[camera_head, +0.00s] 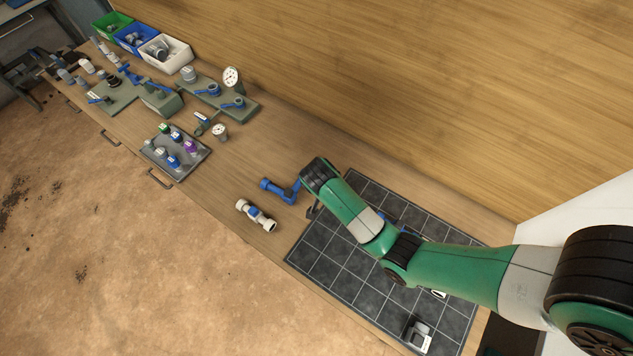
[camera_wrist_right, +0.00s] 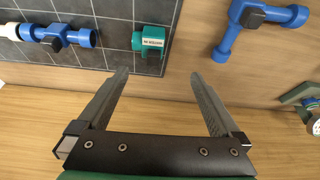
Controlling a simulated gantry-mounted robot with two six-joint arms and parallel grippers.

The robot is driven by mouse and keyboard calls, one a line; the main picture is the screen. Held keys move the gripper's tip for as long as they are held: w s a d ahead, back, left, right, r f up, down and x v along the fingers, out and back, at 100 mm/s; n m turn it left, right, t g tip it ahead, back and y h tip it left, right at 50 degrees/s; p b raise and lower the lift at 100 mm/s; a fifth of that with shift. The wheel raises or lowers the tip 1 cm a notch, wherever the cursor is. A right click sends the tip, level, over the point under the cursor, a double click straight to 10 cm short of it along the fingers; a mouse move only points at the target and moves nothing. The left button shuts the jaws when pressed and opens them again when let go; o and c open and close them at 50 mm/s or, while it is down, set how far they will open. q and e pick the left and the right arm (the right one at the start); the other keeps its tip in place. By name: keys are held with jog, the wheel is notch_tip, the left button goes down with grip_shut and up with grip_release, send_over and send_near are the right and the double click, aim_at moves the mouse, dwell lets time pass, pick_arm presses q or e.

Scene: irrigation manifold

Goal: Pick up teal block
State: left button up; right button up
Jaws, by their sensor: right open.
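The teal block (camera_wrist_right: 150,40), with a small white label, sits on the dark tiled mat (camera_wrist_right: 115,10) near its edge in the right wrist view. In the head view I cannot see the block; my right arm covers that part of the mat. My right gripper (camera_wrist_right: 158,75) is open, and nothing is between its fingers. In the right wrist view the block shows just beyond the fingertips, in the gap between them. I cannot tell whether they touch. My left gripper is not in view.
A blue pipe fitting (camera_head: 280,190) and a white-and-blue valve (camera_head: 256,215) lie on the bench left of the mat (camera_head: 325,270). A blue fitting (camera_wrist_right: 58,36) is on the mat. A grey tray (camera_head: 176,152) and manifold parts stand further left. A wooden wall backs the bench.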

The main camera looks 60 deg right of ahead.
jog(key=d+f, duration=0.1)
jog(key=f, duration=0.1)
jog(key=s+d+f+b, duration=0.1)
jog(key=f, duration=0.2)
jog(key=s+d+f+b, duration=0.1)
jog(key=f, duration=0.1)
jog(key=shift+s+d+f, duration=0.15)
jog(key=shift+d+f, duration=0.05)
jog(key=shift+d, duration=0.15)
jog(key=shift+d+f, duration=0.1)
jog(key=shift+f, duration=0.1)
jog(key=b+x, duration=0.2)
jog(key=x, duration=0.3)
jog(key=shift+s+f+b, duration=0.1)
jog(key=shift+f+b, duration=0.05)
jog(key=shift+b, duration=0.15)
jog(key=c, duration=1.6)
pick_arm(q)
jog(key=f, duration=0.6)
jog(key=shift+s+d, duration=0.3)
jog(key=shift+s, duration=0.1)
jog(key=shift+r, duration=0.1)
pick_arm(e)
jog(key=shift+r, duration=0.2)
